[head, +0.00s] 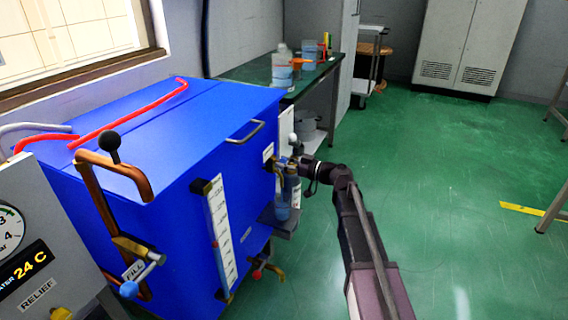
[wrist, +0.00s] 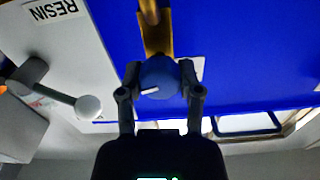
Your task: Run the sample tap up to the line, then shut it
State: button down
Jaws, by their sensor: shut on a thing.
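The sample tap's round blue knob (wrist: 158,77), with a white mark on its face, sits on a brass stem (wrist: 155,30) in the wrist view. My gripper (wrist: 160,88) is shut on this knob, one finger on each side. In the head view my gripper (head: 303,163) reaches the tap at the right end of the blue tank (head: 180,200). A small clear vessel (head: 281,210) with a bluish tint stands below the tap on a small grey shelf (head: 283,228). Its line and exact level are too small to make out.
A white scale strip (head: 220,235) runs down the tank front. A copper pipe with a FILL valve (head: 140,270) stands at the left. A RESIN panel (wrist: 55,12) and white ball-ended lever (wrist: 88,107) are beside the tap.

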jog(key=shift+m, duration=1.5)
jog(key=shift+c, duration=1.3)
grip_release()
jog(key=shift+d, duration=0.15)
jog(key=v, duration=1.1)
jog(key=shift+s+d, duration=0.15)
jog(key=shift+d, duration=0.2)
